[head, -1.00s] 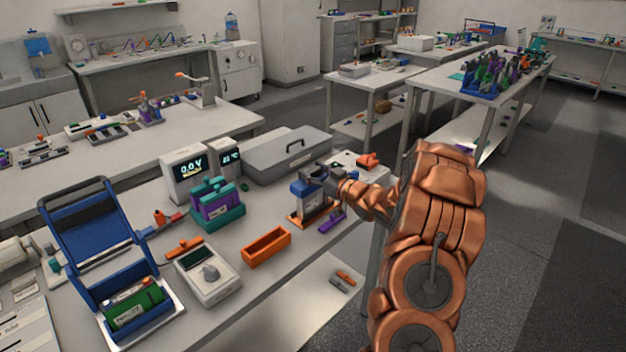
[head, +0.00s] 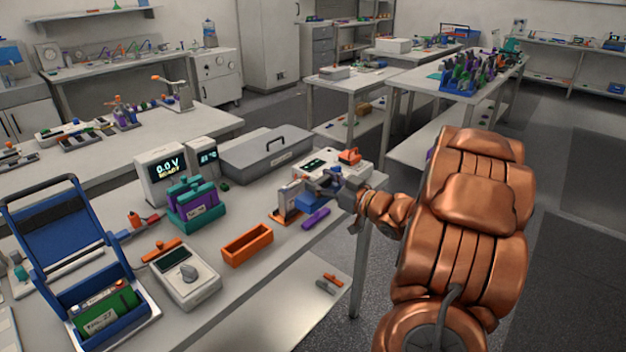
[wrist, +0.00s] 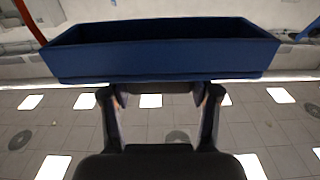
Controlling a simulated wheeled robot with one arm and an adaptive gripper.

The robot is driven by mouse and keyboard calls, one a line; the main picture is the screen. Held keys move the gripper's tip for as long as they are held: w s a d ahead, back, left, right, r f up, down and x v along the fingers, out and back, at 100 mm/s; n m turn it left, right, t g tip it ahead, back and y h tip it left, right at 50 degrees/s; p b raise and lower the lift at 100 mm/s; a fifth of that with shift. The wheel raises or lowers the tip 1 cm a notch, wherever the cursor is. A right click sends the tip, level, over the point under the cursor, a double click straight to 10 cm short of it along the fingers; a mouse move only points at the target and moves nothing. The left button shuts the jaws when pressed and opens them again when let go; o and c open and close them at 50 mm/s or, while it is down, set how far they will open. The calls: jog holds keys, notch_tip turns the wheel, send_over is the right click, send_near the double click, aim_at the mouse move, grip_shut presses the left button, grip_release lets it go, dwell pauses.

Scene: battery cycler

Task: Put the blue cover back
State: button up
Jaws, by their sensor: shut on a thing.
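The blue cover (wrist: 160,55) is a hollow, open box shape that fills the top of the wrist view. My gripper (wrist: 160,92) is shut on it, with a finger at each side of its lower edge. In the head view the cover (head: 310,202) shows as a small blue piece beneath my gripper (head: 324,187), at the right part of the bench. A pale block-like device (head: 290,194) with an orange base stands just left of it. The arm partly hides the cover, and I cannot tell whether it touches the device.
A purple piece (head: 316,218) lies close in front. An orange tray (head: 247,246), a grey meter (head: 187,283), a teal-purple holder (head: 195,203) and a grey toolbox (head: 266,155) share the bench. A blue lidded case (head: 55,220) stands open at left. The bench's edge is near.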

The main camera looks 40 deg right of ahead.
jog(key=shift+s, duration=0.75)
jog(key=w+a+m+h, duration=0.1)
jog(key=w+a, duration=0.4)
jog(key=w, duration=0.4)
jog(key=w+a+m+h, duration=0.15)
jog(key=w+a, duration=0.25)
jog(key=w, duration=0.4)
jog(key=w+a+r, duration=0.1)
jog(key=w+a, duration=0.2)
jog(key=a, duration=0.6)
jog(key=w+a+r+h, duration=0.1)
jog(key=w+a+r, duration=0.1)
jog(key=a, duration=0.7)
jog(key=shift+w+r, duration=0.25)
jog(key=shift+w, duration=0.55)
jog(key=shift+h, duration=0.25)
